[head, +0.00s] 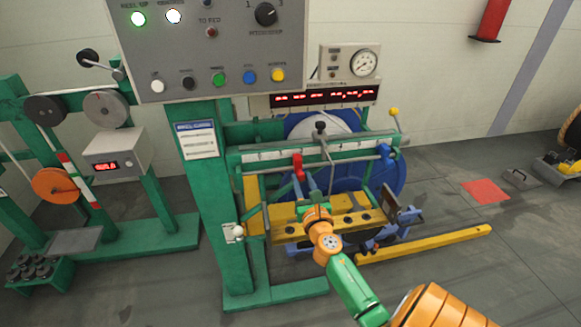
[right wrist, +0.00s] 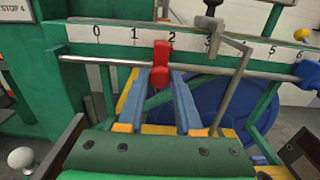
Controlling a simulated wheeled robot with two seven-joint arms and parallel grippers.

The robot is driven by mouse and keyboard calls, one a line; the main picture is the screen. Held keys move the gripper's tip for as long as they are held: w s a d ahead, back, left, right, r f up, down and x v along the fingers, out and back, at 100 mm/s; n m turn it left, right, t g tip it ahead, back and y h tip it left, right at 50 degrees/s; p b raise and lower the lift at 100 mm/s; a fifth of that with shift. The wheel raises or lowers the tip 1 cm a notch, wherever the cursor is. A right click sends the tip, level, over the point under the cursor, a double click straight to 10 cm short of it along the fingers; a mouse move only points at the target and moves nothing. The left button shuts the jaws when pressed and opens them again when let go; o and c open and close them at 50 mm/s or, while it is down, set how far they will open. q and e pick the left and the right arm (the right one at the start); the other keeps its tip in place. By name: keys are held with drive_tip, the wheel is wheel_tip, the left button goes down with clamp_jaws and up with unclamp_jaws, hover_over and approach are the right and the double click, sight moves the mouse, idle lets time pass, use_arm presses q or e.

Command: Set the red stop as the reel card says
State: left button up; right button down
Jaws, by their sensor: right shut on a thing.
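The red stop (head: 298,167) sits on a metal rod (head: 258,173) below a white numbered scale (head: 262,155). In the right wrist view the red stop (right wrist: 160,62) stands between marks 1 and 2, nearer 2. My right gripper (head: 305,178) reaches it from below. Its two blue-grey fingers (right wrist: 164,77) are shut on the lower part of the red stop. A white card (head: 197,139) hangs on the green post at left; a card at the wrist view's upper left (right wrist: 14,9) reads "STOP 4". My left gripper is out of view.
A bent grey lever (right wrist: 232,70) with a black knob crosses the scale and rod just right of 3. A blue stop (right wrist: 308,72) sits on the rod at right, near 6. A blue reel (head: 385,180) lies behind. A control panel (head: 210,45) overhangs the left.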

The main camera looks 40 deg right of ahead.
drive_tip(key=shift+f, duration=0.1)
drive_tip(key=c, duration=0.6)
unclamp_jaws()
drive_tip(key=v, duration=0.7)
